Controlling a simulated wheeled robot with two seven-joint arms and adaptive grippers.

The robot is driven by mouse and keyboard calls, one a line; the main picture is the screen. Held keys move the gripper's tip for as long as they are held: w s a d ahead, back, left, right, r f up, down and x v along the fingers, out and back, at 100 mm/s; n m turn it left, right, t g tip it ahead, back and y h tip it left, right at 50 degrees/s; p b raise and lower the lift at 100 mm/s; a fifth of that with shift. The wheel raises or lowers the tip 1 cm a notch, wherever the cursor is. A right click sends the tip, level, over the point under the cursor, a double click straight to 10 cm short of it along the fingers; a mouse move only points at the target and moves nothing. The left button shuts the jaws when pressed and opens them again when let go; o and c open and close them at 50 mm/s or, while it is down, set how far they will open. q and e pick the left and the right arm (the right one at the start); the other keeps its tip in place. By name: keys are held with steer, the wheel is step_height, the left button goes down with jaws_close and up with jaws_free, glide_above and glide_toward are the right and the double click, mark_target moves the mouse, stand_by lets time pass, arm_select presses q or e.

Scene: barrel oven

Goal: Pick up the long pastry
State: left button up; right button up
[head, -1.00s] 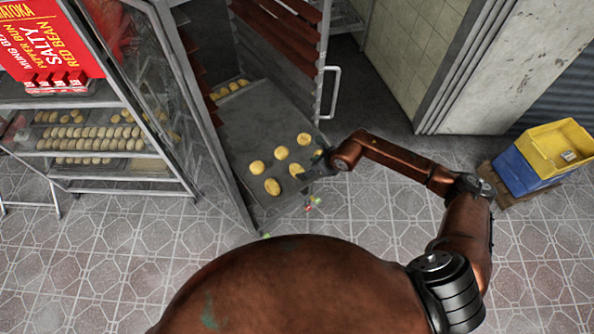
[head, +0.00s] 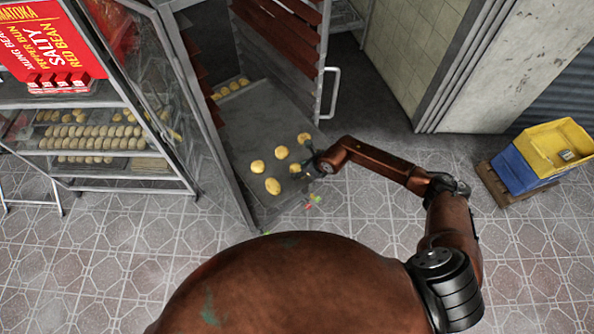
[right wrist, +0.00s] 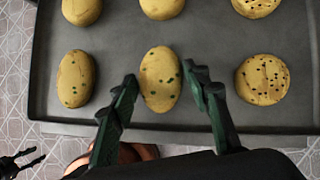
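A long, oval yellow pastry with dark specks (right wrist: 160,80) lies on the dark tray (right wrist: 215,60) in the right wrist view. My right gripper (right wrist: 162,83) is open, with one finger on each side of this pastry. A gap shows between the pastry and each finger. In the head view my right gripper (head: 305,171) is over the tray's right side, close to a pastry (head: 295,169). A second oval pastry (right wrist: 76,78) lies to the left. Dark fingers, probably my left gripper (right wrist: 34,158), show spread apart at the lower left of the right wrist view.
A round speckled pastry (right wrist: 263,79) lies to the right, and more pastries sit behind. The tray's raised rim (right wrist: 62,129) runs along the near side. A rack with shelves of buns (head: 90,132) stands left. Open tiled floor (head: 365,240) lies right.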

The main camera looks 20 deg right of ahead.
steer(key=c, duration=0.8)
steer(key=shift+o, duration=0.2)
